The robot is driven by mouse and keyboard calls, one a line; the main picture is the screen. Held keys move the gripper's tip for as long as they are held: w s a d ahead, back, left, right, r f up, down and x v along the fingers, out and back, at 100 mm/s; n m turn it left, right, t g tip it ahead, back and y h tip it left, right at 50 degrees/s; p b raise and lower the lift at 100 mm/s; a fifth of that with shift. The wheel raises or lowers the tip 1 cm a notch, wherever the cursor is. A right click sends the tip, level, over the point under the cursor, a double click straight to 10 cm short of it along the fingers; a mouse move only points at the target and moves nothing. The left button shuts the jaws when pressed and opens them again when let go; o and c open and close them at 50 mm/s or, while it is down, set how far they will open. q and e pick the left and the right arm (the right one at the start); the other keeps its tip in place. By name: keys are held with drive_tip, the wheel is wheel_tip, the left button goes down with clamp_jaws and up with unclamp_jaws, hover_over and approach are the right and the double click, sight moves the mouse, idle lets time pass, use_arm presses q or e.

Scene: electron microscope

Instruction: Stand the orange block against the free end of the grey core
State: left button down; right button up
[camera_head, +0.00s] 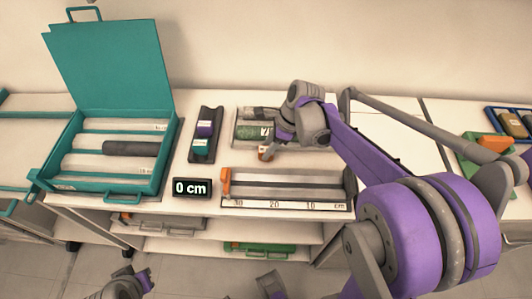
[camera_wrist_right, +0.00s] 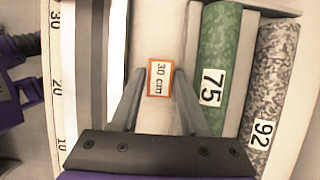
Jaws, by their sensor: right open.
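The orange block (camera_wrist_right: 158,78) is a small orange-edged piece marked "30 cm". It stands on the pale worktop behind the measuring trough and also shows small in the head view (camera_head: 265,154). My right gripper (camera_wrist_right: 159,74) is open, with one fingertip on either side of the block; contact cannot be told. A dark grey core (camera_head: 128,148) lies in a middle row of the open teal box (camera_head: 122,193). Its right end is near the box's right side, and bare pale row shows at its left end. A possible part of my left gripper (camera_head: 135,283) shows at the bottom edge; its jaws are unclear.
The trough with a ruler (camera_head: 285,206) and an orange end piece (camera_head: 226,182) is in front. The display (camera_head: 192,188) reads "0 cm". A dark rack (camera_head: 206,155) holds purple and teal blocks. Cylinders marked 75 (camera_wrist_right: 217,70) and 92 (camera_wrist_right: 268,80) lie beside the gripper.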

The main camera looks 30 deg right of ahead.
drive_tip(key=shift+x, duration=0.8)
clamp_jaws()
